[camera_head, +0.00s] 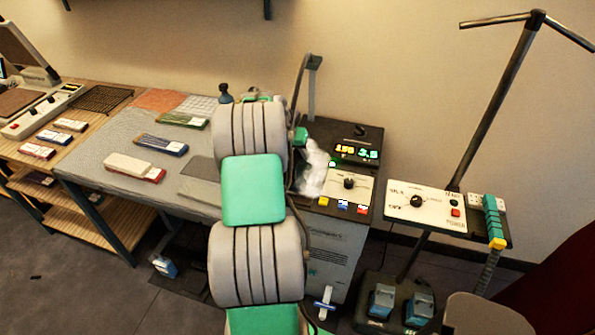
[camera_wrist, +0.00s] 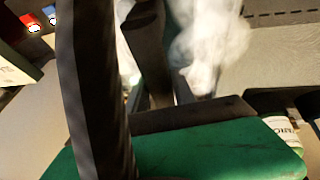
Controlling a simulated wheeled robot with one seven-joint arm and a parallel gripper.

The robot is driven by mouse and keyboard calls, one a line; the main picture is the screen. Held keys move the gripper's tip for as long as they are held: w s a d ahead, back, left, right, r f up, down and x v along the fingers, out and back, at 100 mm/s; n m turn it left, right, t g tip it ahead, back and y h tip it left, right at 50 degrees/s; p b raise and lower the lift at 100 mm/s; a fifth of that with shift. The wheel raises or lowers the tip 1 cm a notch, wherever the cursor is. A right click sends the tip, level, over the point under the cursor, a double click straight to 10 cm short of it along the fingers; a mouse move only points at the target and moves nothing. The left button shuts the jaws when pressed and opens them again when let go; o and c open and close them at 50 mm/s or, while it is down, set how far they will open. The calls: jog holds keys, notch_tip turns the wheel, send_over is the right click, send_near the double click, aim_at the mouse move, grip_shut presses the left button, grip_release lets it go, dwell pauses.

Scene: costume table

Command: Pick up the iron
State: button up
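The iron is mostly hidden behind my arm in the head view. A small green part (camera_head: 300,137) shows at the right edge of my arm, but I cannot tell whether it belongs to the iron. In the wrist view, a green body with a dark upper edge (camera_wrist: 215,152), probably the iron, fills the bottom very close to the camera. Dark upright bars cross the left and middle of that view. I cannot tell which are fingers, handle or hose. White steam (camera_wrist: 208,45) hangs beyond them; it also shows in the head view (camera_head: 314,170). My gripper's fingertips are not clearly visible.
The grey ironing table (camera_head: 105,140) carries packets and folded cloth at left. A control station (camera_head: 355,150) with lit digits stands right of my arm. A dark hose (camera_head: 296,95) hangs close beside my arm. A second control panel (camera_head: 430,205) stands farther right.

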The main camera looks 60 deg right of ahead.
grip_shut()
dwell(0.8)
jog(key=shift+w+d+r, duration=0.1)
jog(key=shift+r, duration=0.1)
